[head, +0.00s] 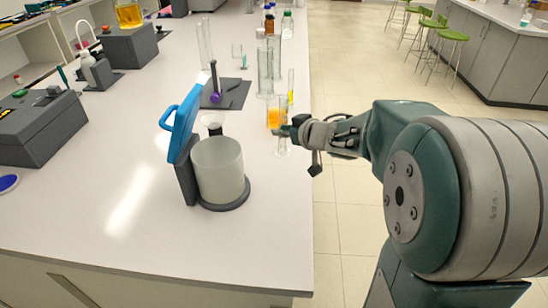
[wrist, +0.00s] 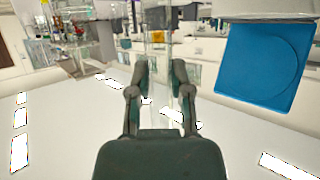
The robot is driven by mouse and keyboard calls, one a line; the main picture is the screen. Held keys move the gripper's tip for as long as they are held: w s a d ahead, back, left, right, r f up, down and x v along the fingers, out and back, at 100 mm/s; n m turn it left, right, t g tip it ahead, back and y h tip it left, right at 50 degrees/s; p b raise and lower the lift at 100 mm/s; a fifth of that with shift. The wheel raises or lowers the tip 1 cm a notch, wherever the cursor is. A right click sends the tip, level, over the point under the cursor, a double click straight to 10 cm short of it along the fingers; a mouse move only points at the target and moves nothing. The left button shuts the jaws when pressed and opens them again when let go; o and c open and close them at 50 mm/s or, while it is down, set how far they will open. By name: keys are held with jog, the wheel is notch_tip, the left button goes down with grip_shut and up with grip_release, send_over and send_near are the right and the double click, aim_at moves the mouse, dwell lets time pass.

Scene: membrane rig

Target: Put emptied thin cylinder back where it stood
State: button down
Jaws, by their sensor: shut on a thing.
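The thin cylinder (head: 282,146) is clear glass and looks upright near the right edge of the bench, with its foot low by the bench top. Whether the foot touches the bench I cannot tell. My gripper (head: 284,130) is shut on it from the right. In the wrist view the clear tube (wrist: 158,92) stands between the two fingers of my gripper (wrist: 160,70). No liquid shows in the part of the tube between the fingers. An orange liquid (head: 274,118) shows just behind the gripper in the head view, seemingly in another vessel.
The membrane rig's frosted vessel (head: 218,172) stands left of the gripper, its blue lid (head: 181,122) raised; the lid also shows in the wrist view (wrist: 262,68). Tall glassware (head: 265,72) and bottles (head: 287,25) stand behind. The bench front (head: 200,245) is clear.

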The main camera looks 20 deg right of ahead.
jog(key=shift+s+d, duration=0.2)
jog(key=shift+s, duration=0.05)
jog(key=shift+w+d+f, duration=0.25)
jog(key=shift+w+f, duration=1.9)
jog(key=shift+w, duration=0.15)
jog(key=shift+w+d+f, duration=0.25)
jog(key=shift+w+f, duration=1.9)
jog(key=shift+w, duration=0.15)
jog(key=shift+w+d+f, duration=0.25)
jog(key=shift+w+f, duration=1.9)
jog(key=shift+w, duration=0.15)
jog(key=c, duration=0.5)
grip_release()
jog(key=shift+f, duration=0.1)
jog(key=shift+c, duration=0.2)
